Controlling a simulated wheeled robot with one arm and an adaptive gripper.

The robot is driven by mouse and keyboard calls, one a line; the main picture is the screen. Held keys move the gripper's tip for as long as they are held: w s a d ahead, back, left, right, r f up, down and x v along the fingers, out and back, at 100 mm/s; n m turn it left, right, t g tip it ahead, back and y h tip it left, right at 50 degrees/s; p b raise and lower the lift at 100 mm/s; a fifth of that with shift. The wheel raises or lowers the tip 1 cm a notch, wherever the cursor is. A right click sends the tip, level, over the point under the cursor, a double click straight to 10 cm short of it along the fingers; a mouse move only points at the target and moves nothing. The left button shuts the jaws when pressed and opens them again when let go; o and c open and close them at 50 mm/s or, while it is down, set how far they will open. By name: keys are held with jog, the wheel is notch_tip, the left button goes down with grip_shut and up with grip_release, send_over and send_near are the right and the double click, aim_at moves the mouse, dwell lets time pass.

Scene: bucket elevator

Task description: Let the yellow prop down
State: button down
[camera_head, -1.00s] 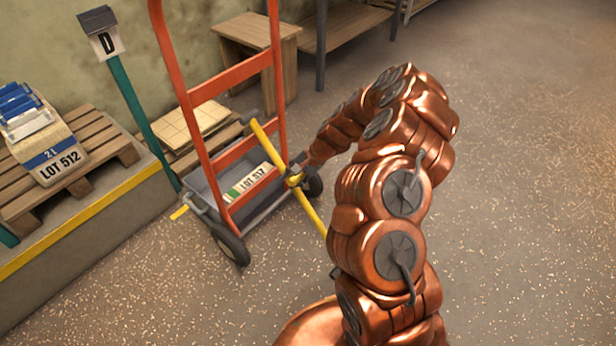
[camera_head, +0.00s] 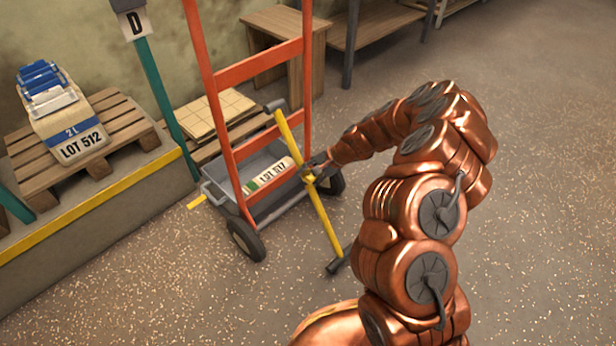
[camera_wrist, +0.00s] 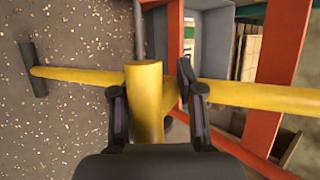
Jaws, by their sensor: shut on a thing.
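The yellow prop (camera_head: 318,212) is a long bar that slants across the right side of the orange hand truck (camera_head: 232,163). Its top end has a dark crosspiece beside the truck's right rail. Its lower end has a dark foot at the floor; I cannot tell if it touches. My gripper (camera_head: 311,176) is shut on the prop near its middle. In the wrist view the prop (camera_wrist: 80,77) runs across the picture, and a short yellow stub stands between the fingers of my gripper (camera_wrist: 150,100). The hand truck stands upright on two black wheels.
A grey bin (camera_head: 275,160) with a LOT 517 label sits on the truck. At left is a raised ledge (camera_head: 90,210) with a yellow edge, pallets and a LOT 512 load (camera_head: 70,125). A teal post (camera_head: 163,95) carries sign D. Floor at right is clear.

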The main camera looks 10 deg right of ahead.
jog(key=c, duration=1)
grip_release()
jog(key=shift+w+d+r, duration=0.3)
jog(key=shift+w+r, duration=0.05)
jog(key=shift+w, duration=0.05)
jog(key=shift+o, duration=0.4)
jog(key=shift+s+f, duration=0.1)
jog(key=shift+s, duration=0.05)
jog(key=v, duration=1.1)
jog(key=shift+s+r, duration=0.3)
jog(key=shift+r, duration=0.1)
jog(key=shift+d, duration=0.1)
